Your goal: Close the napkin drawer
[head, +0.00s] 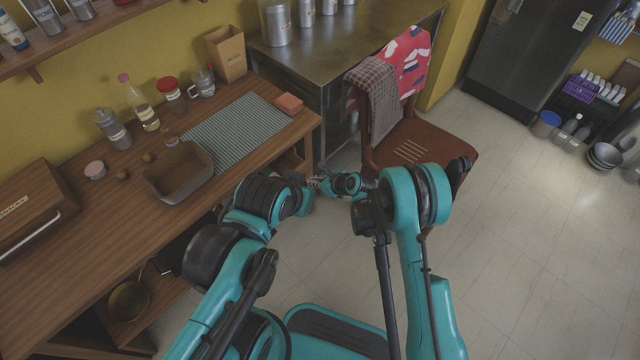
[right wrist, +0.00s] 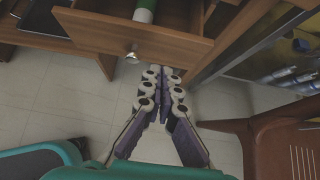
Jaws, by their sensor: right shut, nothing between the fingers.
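The wooden drawer (right wrist: 165,47) shows at the top of the right wrist view, pulled out from under the wooden counter, with a round metal knob (right wrist: 131,57) on its front. A green and white roll-like item (right wrist: 144,12) is inside. I cannot tell if this is the napkin drawer, as no label shows. My right gripper (right wrist: 160,72) is shut and empty, its fingertips close to the drawer front, right of the knob. I cannot tell if they touch it. In the head view my right gripper (head: 317,183) is small, near the counter's right end. My left gripper does not show.
A brown chair (head: 425,145) with cloths on its back stands right of the counter (head: 80,215). A steel table (head: 330,50) is behind. A basin (head: 178,175), a striped mat (head: 235,130) and bottles are on the counter.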

